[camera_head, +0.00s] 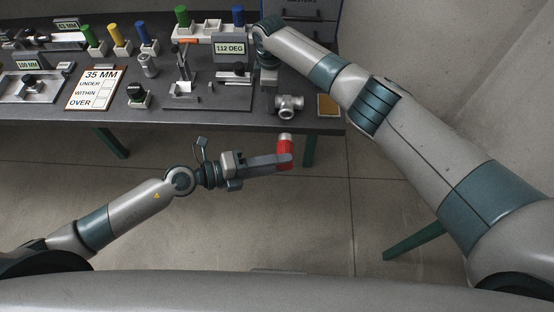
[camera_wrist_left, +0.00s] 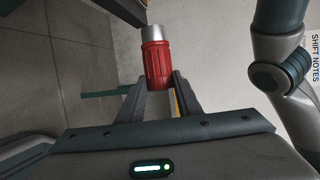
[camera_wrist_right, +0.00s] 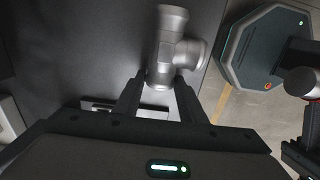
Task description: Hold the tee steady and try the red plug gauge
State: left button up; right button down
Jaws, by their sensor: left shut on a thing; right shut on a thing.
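The red plug gauge (camera_head: 285,154) has a red ribbed body and a silver end. My left gripper (camera_wrist_left: 161,82) is shut on its red body, with the silver end pointing away from the palm in the left wrist view. In the head view it is held in front of the bench edge, above the floor. The grey metal tee (camera_head: 289,103) is at the bench's front right; it also shows in the right wrist view (camera_wrist_right: 170,50). My right gripper (camera_wrist_right: 160,85) is shut on the tee's near end. The gauge and tee are apart.
The bench (camera_head: 215,122) holds a 112 DEG display (camera_head: 230,49), a 35 MM card (camera_head: 94,88), and green, yellow and blue plug gauges at the back.

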pick_arm(q)
jog(key=shift+s+r, duration=0.25)
jog(key=shift+r, duration=0.05)
pick_arm(e)
jog(key=shift+s+d+f, duration=0.1)
jog(key=shift+f, duration=0.05)
jog(key=c, duration=1)
grip_release()
jog(key=shift+c, duration=0.2)
pick_arm(q)
jog(key=shift+w, duration=0.1)
pick_arm(e)
jog(key=shift+r, duration=0.85)
notch_tip(320, 180, up, 10)
jog(key=shift+r, duration=0.15)
